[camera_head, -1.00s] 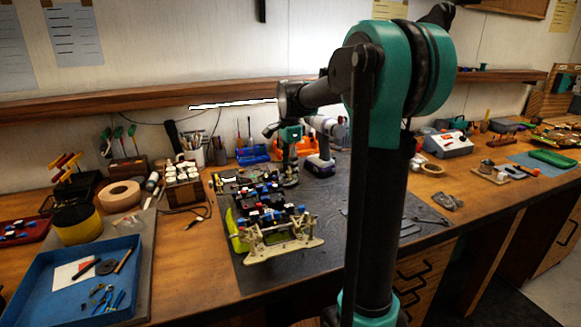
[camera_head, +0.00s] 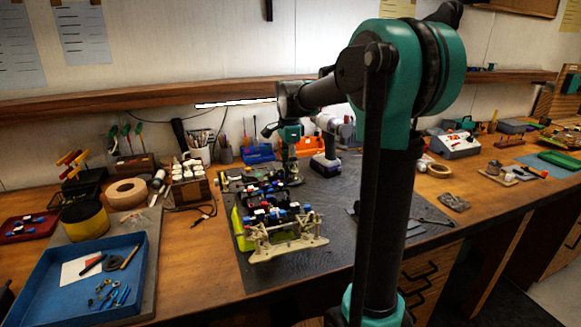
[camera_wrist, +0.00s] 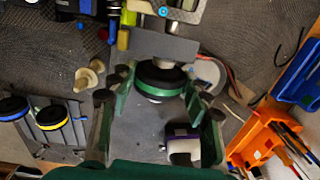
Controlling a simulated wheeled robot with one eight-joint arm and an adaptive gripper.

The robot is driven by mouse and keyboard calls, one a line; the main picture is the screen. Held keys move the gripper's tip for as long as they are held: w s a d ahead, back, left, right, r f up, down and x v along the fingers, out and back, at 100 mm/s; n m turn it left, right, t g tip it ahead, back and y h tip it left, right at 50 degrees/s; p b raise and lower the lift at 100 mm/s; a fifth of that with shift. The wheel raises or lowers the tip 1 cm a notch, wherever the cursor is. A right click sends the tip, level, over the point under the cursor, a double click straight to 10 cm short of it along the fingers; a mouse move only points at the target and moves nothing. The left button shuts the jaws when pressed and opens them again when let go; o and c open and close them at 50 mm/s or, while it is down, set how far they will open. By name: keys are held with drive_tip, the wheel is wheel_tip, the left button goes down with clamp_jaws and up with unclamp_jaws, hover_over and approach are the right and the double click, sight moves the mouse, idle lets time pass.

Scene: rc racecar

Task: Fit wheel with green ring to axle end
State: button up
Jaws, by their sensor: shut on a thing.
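In the wrist view, a black wheel with a green ring (camera_wrist: 160,80) sits between the fingers of my gripper (camera_wrist: 158,86), which is shut on it. A pale hub shows below the ring. A grey block (camera_wrist: 163,46) lies just beyond the wheel, with parts of the car around it. I cannot tell whether the wheel touches an axle end. In the head view, my gripper (camera_head: 290,165) is low over the dark mat at the far end of the car chassis (camera_head: 285,235). The wheel is too small to make out there.
Wheels with a yellow ring (camera_wrist: 50,115) and a blue ring (camera_wrist: 12,107) stand left in the wrist view. Orange (camera_head: 308,146) and blue bins (camera_head: 258,153) are behind. A blue tray (camera_head: 48,268) is front left.

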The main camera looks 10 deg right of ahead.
drive_tip(key=shift+a, duration=0.25)
drive_tip(key=o, duration=1.1)
wheel_tip(320, 180, up, 12)
drive_tip(key=shift+s, duration=0.25)
drive_tip(key=shift+d, duration=0.1)
